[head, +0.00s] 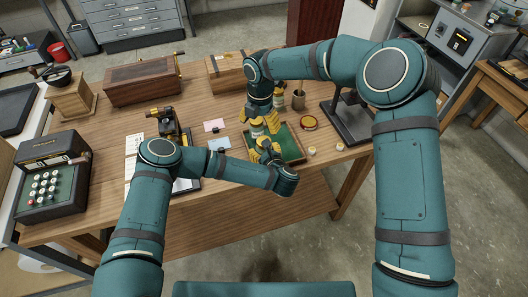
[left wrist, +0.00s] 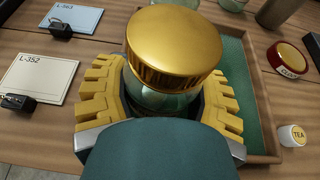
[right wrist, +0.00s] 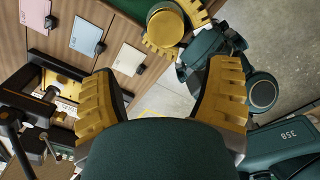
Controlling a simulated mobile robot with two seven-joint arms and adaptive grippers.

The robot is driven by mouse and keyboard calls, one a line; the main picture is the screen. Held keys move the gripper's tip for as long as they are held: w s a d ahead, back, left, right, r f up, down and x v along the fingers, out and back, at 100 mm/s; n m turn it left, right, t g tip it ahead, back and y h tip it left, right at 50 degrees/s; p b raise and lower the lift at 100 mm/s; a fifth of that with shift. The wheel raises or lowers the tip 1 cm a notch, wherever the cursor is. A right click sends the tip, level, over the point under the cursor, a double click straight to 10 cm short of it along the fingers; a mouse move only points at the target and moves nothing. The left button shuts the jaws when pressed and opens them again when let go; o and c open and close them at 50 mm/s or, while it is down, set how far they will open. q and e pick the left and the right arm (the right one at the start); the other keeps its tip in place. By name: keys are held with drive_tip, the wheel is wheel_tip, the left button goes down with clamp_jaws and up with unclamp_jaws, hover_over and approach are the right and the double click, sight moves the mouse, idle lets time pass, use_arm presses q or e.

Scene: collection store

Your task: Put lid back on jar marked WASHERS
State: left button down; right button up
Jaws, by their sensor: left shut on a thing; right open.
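A glass jar (left wrist: 165,102) stands between the yellow fingers of my left gripper (left wrist: 160,105), which is shut on it. A gold lid (left wrist: 175,45) sits on the jar's top in the left wrist view; whether it is fully seated I cannot tell. No label shows on this jar. The gold lid also shows in the right wrist view (right wrist: 166,27). In the head view, my left gripper (head: 264,152) is at the green-lined tray's left part. My right gripper (right wrist: 165,75) is open and empty, its fingers spread, above and behind my left one.
The green-lined tray (left wrist: 262,125) has a wooden rim. Right of it are a red-rimmed round item (left wrist: 289,57) and a small TEA pot (left wrist: 292,135). Cards L-352 (left wrist: 40,80) and L-363 (left wrist: 73,20) lie left with black clips. A brown cup (head: 298,100) stands behind.

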drive_tip(key=n, duration=0.1)
drive_tip(key=d+n, duration=0.1)
drive_tip(key=n, duration=0.3)
drive_tip(key=shift+w+d, duration=0.15)
drive_tip(key=shift+w, duration=0.15)
drive_tip(key=shift+f, duration=3.95)
drive_tip(key=c, duration=1.3)
drive_tip(key=shift+m, duration=1.5)
clamp_jaws()
